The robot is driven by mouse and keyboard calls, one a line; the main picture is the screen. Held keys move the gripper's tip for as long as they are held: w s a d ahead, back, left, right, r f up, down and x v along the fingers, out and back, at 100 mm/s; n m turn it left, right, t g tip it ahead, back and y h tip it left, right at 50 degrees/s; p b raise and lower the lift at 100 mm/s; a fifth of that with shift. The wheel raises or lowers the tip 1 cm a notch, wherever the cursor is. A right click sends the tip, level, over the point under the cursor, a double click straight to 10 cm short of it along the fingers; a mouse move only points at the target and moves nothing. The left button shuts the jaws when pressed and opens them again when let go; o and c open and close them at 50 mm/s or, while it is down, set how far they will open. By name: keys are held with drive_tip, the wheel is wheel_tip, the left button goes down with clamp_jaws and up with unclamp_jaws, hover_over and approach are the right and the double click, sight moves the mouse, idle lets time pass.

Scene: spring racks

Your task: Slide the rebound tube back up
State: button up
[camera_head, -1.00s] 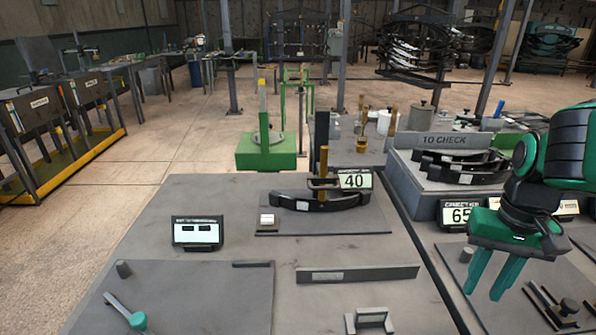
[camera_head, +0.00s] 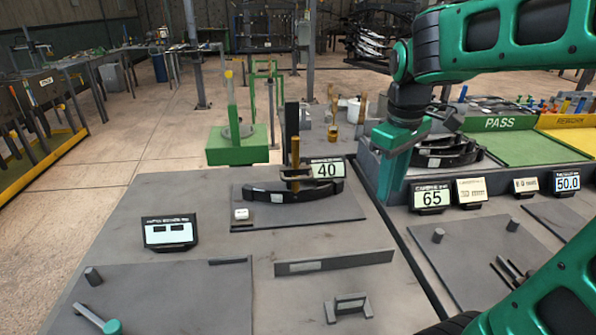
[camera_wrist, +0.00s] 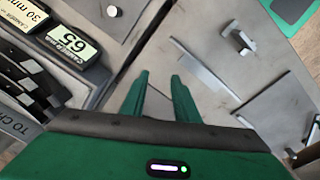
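A tan upright piece (camera_head: 295,152), possibly the rebound tube, stands in front of a dark post (camera_head: 291,125) at the middle of a curved black leaf spring (camera_head: 265,194). A dark bracket (camera_head: 297,175) crosses near its lower end. The spring lies on a flat dark plate (camera_head: 335,209) beside a display reading 40 (camera_head: 326,170). My gripper (camera_head: 393,188) is to the right of the spring, pointing down, apart from it. In the wrist view my gripper's fingers (camera_wrist: 159,80) are spread with nothing between them. The tan piece is not clear in that view.
A display reading 65 (camera_head: 431,197) is close right of my gripper; it also shows in the wrist view (camera_wrist: 70,46). A low bar (camera_head: 335,262) and small bracket (camera_head: 348,306) are in front. A tilted screen (camera_head: 170,232) is left.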

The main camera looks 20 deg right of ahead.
drive_tip(key=w+a+r+n, duration=0.3)
drive_tip(key=w+a+n, duration=0.3)
drive_tip(key=w, duration=0.2)
drive_tip(key=n+t, duration=0.1)
drive_tip(key=n, duration=0.5)
approach(299, 179)
drive_tip(key=f, duration=0.2)
drive_tip(key=w+f, duration=0.1)
drive_tip(key=f, duration=0.4)
drive_tip(key=shift+w+d+f, duration=0.1)
drive_tip(key=shift+w+d, duration=0.1)
drive_tip(key=shift+w, duration=0.1)
clamp_jaws()
